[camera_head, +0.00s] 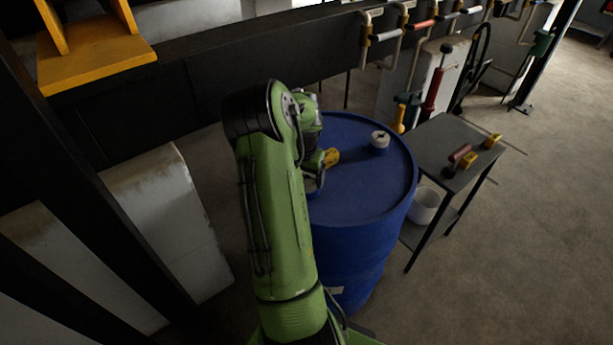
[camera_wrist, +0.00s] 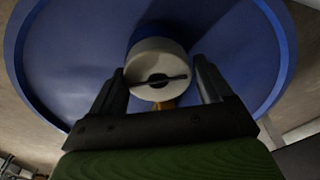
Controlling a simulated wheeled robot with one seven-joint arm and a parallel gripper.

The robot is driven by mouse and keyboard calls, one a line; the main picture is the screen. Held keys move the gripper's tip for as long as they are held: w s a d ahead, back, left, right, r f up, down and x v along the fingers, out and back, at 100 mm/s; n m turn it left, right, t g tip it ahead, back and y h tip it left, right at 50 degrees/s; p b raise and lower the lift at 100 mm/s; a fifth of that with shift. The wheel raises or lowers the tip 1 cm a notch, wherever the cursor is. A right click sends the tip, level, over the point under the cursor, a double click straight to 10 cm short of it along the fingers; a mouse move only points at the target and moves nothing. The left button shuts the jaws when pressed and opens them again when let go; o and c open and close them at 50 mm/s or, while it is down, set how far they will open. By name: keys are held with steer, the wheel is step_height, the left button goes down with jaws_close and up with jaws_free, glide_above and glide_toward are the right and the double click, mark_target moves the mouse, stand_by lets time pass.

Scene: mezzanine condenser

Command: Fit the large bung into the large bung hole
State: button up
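The blue drum (camera_head: 350,195) stands upright. A squat white round piece with a dark centre (camera_head: 380,140) sits on its lid toward the far right. In the wrist view, a white round bung-like piece (camera_wrist: 142,67) shows a dark recess and a thin bar across it. It lies between the two fingertips of my gripper (camera_wrist: 160,82); I cannot tell whether they touch it, or whether it is the same piece. A yellow part (camera_wrist: 165,104) shows just below it. In the head view my arm mostly hides the gripper, over the drum's left side. I cannot make out a bung hole.
A small dark table (camera_head: 440,145) right of the drum carries yellow and brown items. A white bucket (camera_head: 424,206) stands under it. Pipes with handles (camera_head: 385,35) run along the back. A pale worn block (camera_head: 160,215) stands at left. Floor is open at right.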

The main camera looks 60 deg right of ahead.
steer(key=shift+o, duration=0.7)
steer(key=shift+s+a+f, duration=0.15)
steer(key=shift+a+f, duration=0.15)
steer(key=shift+f, duration=0.25)
steer(key=shift+s, duration=0.15)
steer(key=shift+r, duration=0.4)
step_height(320, 180, up, 16)
steer(key=a+p, duration=0.1)
steer(key=p, duration=0.2)
steer(key=shift+w+a, duration=0.3)
steer(key=shift+a, duration=0.05)
steer(key=shift+f, duration=0.1)
